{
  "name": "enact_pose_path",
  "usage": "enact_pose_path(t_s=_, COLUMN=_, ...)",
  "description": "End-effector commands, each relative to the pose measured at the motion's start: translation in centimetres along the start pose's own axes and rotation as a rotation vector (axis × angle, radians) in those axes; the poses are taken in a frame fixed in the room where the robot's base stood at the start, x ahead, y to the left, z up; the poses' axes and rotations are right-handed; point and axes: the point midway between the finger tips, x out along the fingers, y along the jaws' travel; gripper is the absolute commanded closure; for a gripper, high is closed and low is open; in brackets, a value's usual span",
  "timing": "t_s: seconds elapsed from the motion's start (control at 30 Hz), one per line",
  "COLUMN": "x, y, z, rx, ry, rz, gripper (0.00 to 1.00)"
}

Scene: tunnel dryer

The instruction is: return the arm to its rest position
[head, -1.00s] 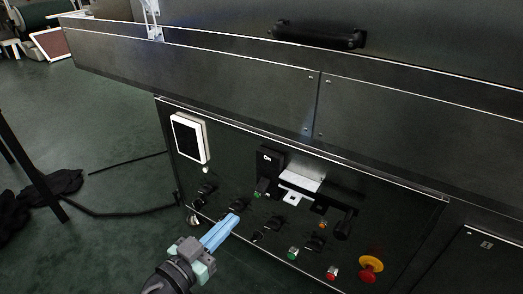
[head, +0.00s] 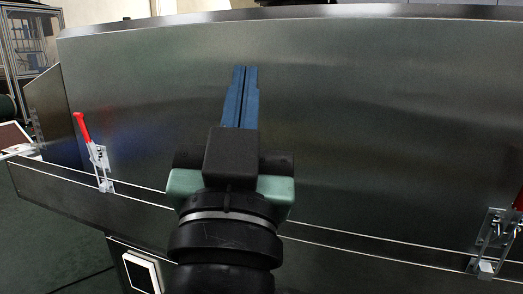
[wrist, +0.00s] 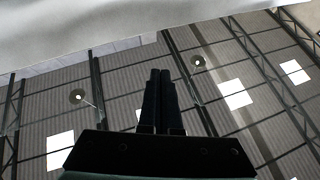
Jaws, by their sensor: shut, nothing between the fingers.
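My gripper (head: 241,72) is raised in the middle of the head view, in front of the dryer's large metal panel (head: 380,120). Its blue fingers point up and lie together, with nothing between them. In the wrist view the fingers (wrist: 158,75) are dark and side by side, pointing up toward the roof. My wrist and arm below the gripper hide part of the panel and the ledge.
A toggle clamp with a red handle (head: 82,127) stands left of my arm, and another clamp (head: 490,243) is at the right edge. A ledge (head: 350,252) runs along the panel's bottom. A white-framed box (head: 141,271) is low left. The wrist view shows roof beams and lamps (wrist: 77,97).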

Motion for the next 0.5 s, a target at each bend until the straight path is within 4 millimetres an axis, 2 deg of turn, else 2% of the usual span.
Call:
enact_pose_path(t_s=0.03, x=0.4, y=0.5, z=-4.9, rx=-0.022, ry=0.080, rz=-0.011, gripper=1.00)
enact_pose_path(t_s=0.13, x=-0.5, y=1.1, z=-12.5, rx=-0.077, ry=0.238, rz=-0.038, gripper=1.00)
enact_pose_path(t_s=0.2, x=1.2, y=0.6, z=-14.6, rx=-0.078, ry=0.230, rz=-0.044, gripper=1.00)
enact_pose_path(t_s=0.5, x=6.4, y=-0.2, z=-21.9, rx=-0.075, ry=0.224, rz=-0.044, gripper=1.00)
